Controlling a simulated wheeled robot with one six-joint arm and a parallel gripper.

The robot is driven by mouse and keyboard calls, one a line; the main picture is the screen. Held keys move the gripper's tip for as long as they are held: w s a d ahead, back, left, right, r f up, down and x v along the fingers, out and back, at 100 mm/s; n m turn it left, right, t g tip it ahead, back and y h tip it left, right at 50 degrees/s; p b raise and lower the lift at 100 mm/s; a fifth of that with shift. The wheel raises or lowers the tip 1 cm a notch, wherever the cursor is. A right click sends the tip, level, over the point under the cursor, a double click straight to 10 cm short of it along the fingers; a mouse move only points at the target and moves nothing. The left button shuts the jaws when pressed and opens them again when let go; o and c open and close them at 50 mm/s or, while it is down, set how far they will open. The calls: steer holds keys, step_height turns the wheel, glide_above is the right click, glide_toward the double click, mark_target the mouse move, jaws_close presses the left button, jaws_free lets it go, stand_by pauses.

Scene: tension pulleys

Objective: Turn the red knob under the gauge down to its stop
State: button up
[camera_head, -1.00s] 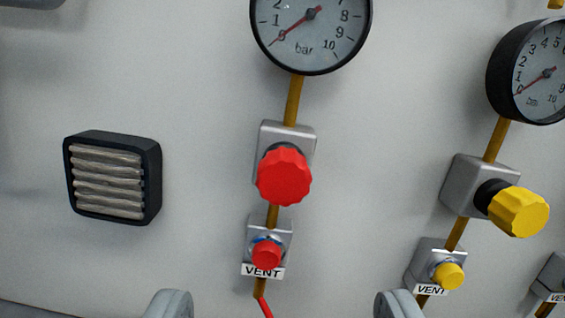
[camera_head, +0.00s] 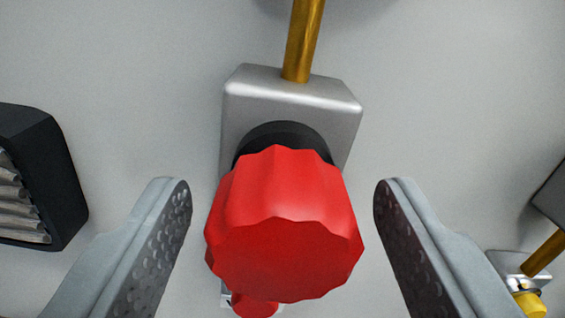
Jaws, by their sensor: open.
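The red knob (camera_head: 284,225) is a large fluted knob on a black collar (camera_head: 284,138), mounted on a silver block (camera_head: 290,98) on the wall. My gripper (camera_head: 281,190) is open, with one finger to the left of the knob and one to the right. Clear gaps show between both fingers and the knob, so neither touches it. The gauge above the knob is out of view now; only a dark shadow shows at the top edge.
A brass pipe (camera_head: 303,40) runs up from the block. A small red vent button (camera_head: 254,306) is partly hidden below the knob. A black louvred vent (camera_head: 45,175) is at the left. A yellow button (camera_head: 529,304) and its block are at the lower right.

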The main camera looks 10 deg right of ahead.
steer(key=shift+w, duration=0.35)
steer(key=c, duration=1)
steer(key=n, duration=0.4)
steer(key=shift+n, duration=2.4)
steer(key=shift+o, duration=0.2)
